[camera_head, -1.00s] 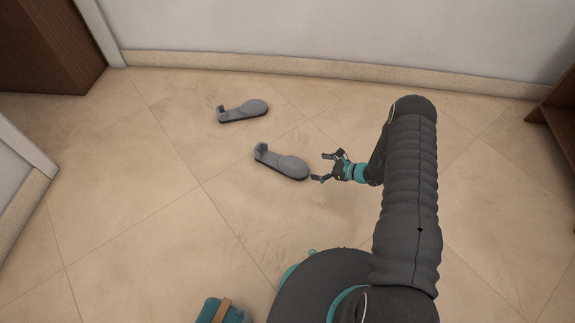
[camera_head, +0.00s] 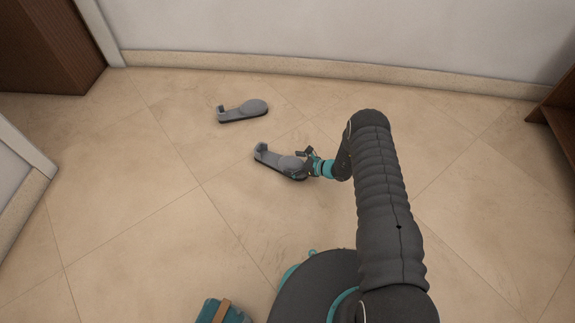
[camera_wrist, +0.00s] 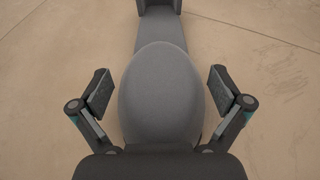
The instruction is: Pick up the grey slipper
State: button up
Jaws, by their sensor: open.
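Two grey slippers lie on the floor in the head view. The nearer grey slipper (camera_head: 279,161) has its broad rounded end toward my gripper (camera_head: 302,164). The other grey slipper (camera_head: 242,111) lies farther back and to the left, apart from my gripper. In the wrist view my gripper (camera_wrist: 160,95) is open, with one finger on each side of the nearer slipper's rounded end (camera_wrist: 160,80). Floor shows between each finger pad and the slipper, so the pads look apart from it. The slipper's narrow end runs off the top of the wrist view.
The tiled floor (camera_head: 130,200) around the slippers is clear. A white wall with a beige baseboard (camera_head: 300,67) runs along the back. Brown wooden furniture stands at the upper left (camera_head: 45,45) and at the right edge (camera_head: 558,115).

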jog(key=shift+w+a+f, duration=0.1)
jog(key=shift+a+f, duration=0.05)
jog(key=shift+a, duration=0.15)
jog(key=shift+c, duration=0.3)
jog(key=c, duration=1)
